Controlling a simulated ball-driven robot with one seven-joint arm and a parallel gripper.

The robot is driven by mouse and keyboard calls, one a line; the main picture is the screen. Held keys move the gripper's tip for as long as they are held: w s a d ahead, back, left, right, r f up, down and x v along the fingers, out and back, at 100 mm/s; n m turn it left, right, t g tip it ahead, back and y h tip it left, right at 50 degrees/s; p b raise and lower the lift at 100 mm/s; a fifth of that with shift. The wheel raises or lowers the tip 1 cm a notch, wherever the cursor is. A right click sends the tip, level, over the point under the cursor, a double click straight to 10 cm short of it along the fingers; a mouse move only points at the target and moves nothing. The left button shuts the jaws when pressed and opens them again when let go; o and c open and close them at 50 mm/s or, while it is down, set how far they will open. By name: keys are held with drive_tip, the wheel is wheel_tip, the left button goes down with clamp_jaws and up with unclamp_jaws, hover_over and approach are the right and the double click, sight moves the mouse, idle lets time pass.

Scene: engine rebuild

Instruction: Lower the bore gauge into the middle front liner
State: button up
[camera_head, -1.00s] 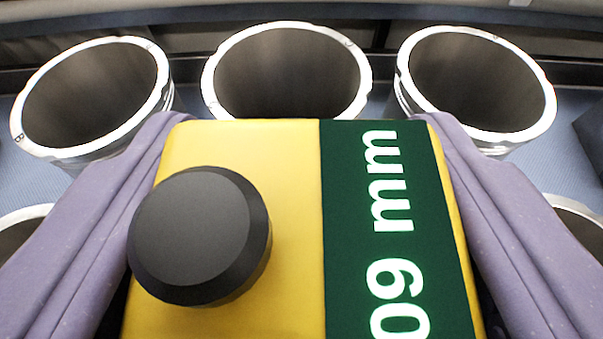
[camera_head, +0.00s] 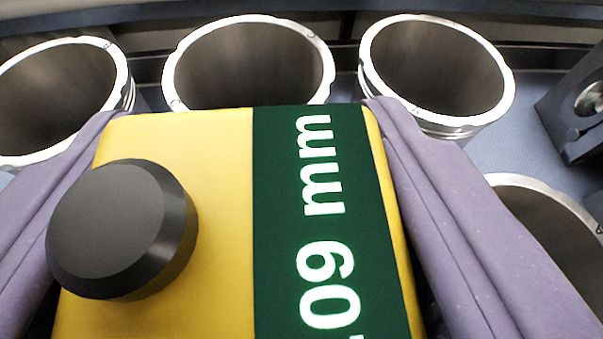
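The bore gauge (camera_head: 225,225) is a yellow block with a black knob and a green strip with white lettering ending in "09 mm". My gripper (camera_head: 240,110), with two purple fingers, is shut on it from both sides. Beyond the gauge stands a row of three metal liners with open tops: left (camera_head: 122,75), middle (camera_head: 328,70) and right (camera_head: 440,124). A nearer liner (camera_head: 520,183) shows partly at the lower right. The gauge covers the space in front of the far middle liner, so any middle liner in the nearer row is hidden, as is the gauge's lower end.
A dark block (camera_head: 572,110) with a round metal part stands at the right edge. Blue surface (camera_head: 515,147) shows between the liners. A dark rail (camera_head: 345,50) runs behind the far row.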

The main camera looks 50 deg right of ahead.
drive_tip(key=o, duration=1.6)
drive_tip(key=shift+o, duration=0.2)
drive_tip(key=p+v, duration=0.1)
drive_tip(key=v, duration=0.6)
drive_tip(key=shift+s+a+r, duration=0.15)
drive_tip(key=shift+s+a, duration=0.1)
drive_tip(key=shift+s, duration=0.1)
